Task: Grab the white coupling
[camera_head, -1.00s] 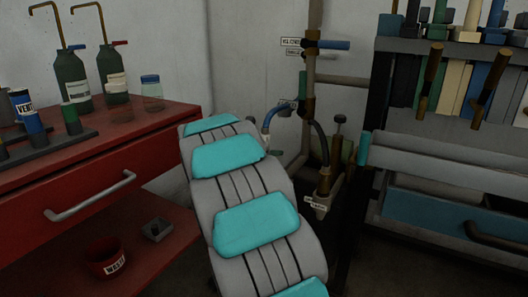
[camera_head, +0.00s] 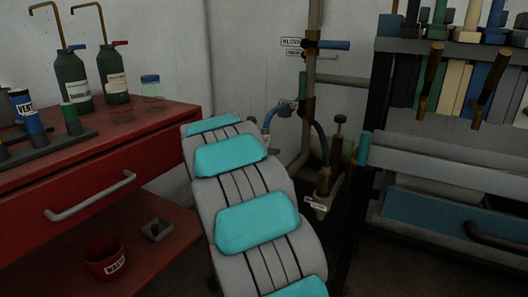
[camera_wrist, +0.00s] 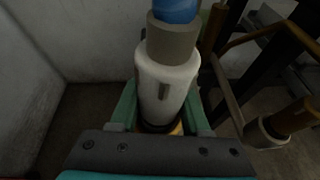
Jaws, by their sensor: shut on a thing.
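The white coupling (camera_wrist: 166,82) stands in the middle of the wrist view, with a grey collar and a rounded blue part above it. My gripper (camera_wrist: 160,114) has its green fingers on either side of the coupling's lower body and is shut on it. A yellow-orange edge shows below the coupling, partly hidden by my gripper.
Left of my arm stands a red cabinet (camera_head: 85,185) with bottles and a red waste cup (camera_head: 106,259). A tool rack (camera_head: 445,140) fills the right side.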

